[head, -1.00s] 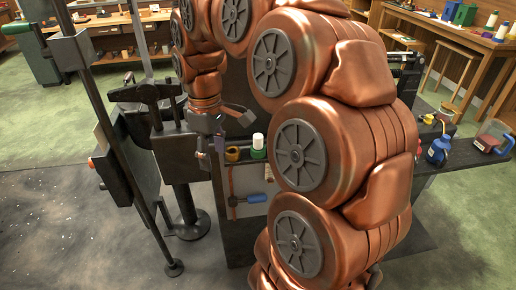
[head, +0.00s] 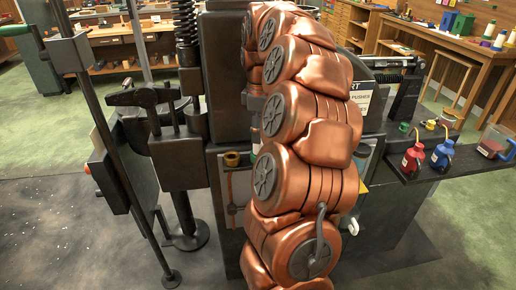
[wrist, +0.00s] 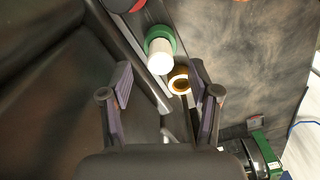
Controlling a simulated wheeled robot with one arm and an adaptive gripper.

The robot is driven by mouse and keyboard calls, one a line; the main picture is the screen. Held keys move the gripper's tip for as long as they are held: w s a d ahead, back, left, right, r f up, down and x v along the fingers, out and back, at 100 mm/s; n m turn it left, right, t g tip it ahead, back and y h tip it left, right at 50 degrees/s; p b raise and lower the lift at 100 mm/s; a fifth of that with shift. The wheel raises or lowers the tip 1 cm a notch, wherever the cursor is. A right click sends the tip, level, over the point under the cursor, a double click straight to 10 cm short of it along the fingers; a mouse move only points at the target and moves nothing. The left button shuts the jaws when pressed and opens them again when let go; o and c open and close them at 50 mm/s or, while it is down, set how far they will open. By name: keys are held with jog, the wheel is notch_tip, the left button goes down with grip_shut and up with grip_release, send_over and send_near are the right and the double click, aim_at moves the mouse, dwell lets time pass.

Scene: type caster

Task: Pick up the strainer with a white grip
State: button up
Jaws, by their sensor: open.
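I cannot make out a strainer for certain in either view. In the wrist view my gripper (wrist: 160,78) is open and empty, with its two dark fingers apart. A white cylinder with a green end (wrist: 160,57) shows beyond the fingertips, between them in the picture, and is not held. In the head view my gripper is hidden behind my copper arm. A small white hooked piece (head: 353,226) shows just right of my arm; I cannot tell what it belongs to.
A yellow-brown roll (wrist: 179,80) is beside the white cylinder; it also shows in the head view (head: 232,159). Red (head: 412,158) and blue (head: 441,155) oil cans stand on the right shelf. A dark machine stands behind my arm. Open floor (head: 60,230) lies left.

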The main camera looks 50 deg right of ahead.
aim_at(258, 149)
jog(key=shift+w+a+f+p, duration=0.1)
jog(key=shift+f+p, duration=0.15)
jog(key=shift+f, duration=1.15)
jog(key=shift+w+f+p, duration=0.1)
jog(key=shift+f+p, duration=0.15)
jog(key=shift+f, duration=1.1)
grip_shut()
jog(key=shift+r, duration=0.1)
